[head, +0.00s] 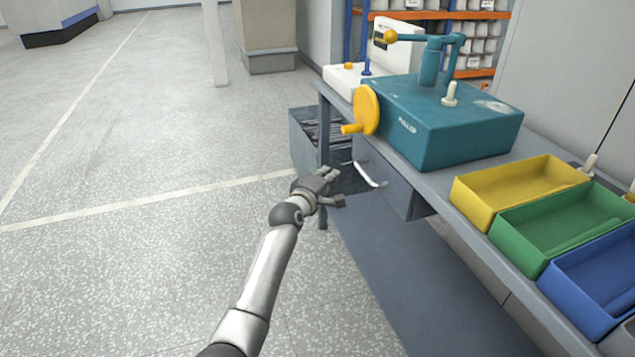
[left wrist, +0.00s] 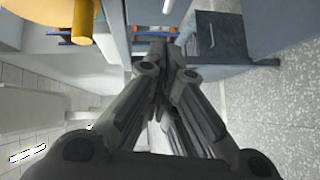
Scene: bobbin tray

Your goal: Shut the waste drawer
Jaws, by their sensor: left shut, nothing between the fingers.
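A grey drawer front (head: 398,190) with a pale curved handle (head: 372,177) sits under the bench top. Beyond it, a grey open-topped box (head: 305,150) with dark contents juts out past the bench leg. I cannot tell whether this box is part of the waste drawer. My left gripper (head: 332,188) is low in front of the bench, just left of the handle and apart from it in the picture. Its fingers are together and empty; they show large in the left wrist view (left wrist: 165,75). My right gripper is not in view.
The bench top (head: 425,185) carries a teal machine (head: 440,125) with a yellow handwheel (head: 366,110) overhanging the edge. Yellow (head: 470,205), green (head: 518,248) and blue (head: 572,300) trays stand nearer. A bench leg (head: 324,125) is near the gripper. The floor on the left is clear.

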